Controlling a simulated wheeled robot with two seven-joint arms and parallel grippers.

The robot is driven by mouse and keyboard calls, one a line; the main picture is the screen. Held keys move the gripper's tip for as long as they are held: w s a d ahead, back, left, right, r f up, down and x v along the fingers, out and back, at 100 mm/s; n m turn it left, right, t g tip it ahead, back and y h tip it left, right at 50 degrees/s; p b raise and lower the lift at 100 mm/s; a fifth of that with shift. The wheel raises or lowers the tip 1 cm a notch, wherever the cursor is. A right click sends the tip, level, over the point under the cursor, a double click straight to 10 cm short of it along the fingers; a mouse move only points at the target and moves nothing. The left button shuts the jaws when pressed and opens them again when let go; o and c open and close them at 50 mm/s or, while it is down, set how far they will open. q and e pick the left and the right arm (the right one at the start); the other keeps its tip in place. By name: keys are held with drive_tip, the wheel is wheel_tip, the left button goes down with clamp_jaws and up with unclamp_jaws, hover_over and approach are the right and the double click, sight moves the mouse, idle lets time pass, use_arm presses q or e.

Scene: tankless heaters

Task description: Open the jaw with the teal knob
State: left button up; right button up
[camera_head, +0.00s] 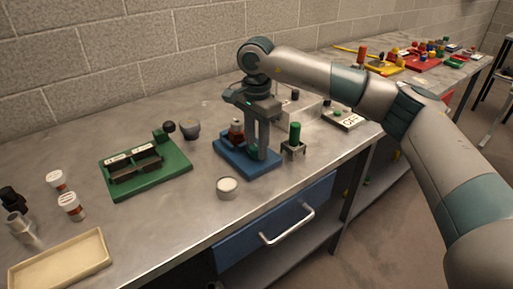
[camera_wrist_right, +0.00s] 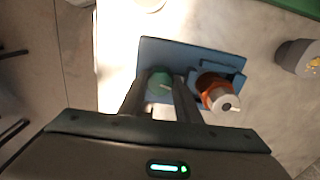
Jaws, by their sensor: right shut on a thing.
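The blue fixture (camera_head: 229,155) lies on the metal bench in the head view; it also shows in the wrist view (camera_wrist_right: 190,48). The teal knob (camera_wrist_right: 160,82) sits on the fixture's left part in the wrist view. My right gripper (camera_head: 257,152) points straight down over the fixture, its two fingers closed around the teal knob; it also shows in the wrist view (camera_wrist_right: 162,97). The fingers hide part of the knob. An orange-brown part with a silver cylinder (camera_wrist_right: 219,95) stands beside it on the fixture. My left gripper is not in view.
A green base with dark blocks (camera_head: 165,178) lies to the left. A green-topped part on a small stand (camera_head: 294,136) is close on the right. A small round white-topped container (camera_head: 227,188) is in front, and a grey cup (camera_head: 190,130) is behind left.

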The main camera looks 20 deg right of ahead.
drive_tip(key=shift+r, duration=0.15)
drive_tip(key=o, duration=1.1)
drive_tip(key=shift+c, duration=0.2)
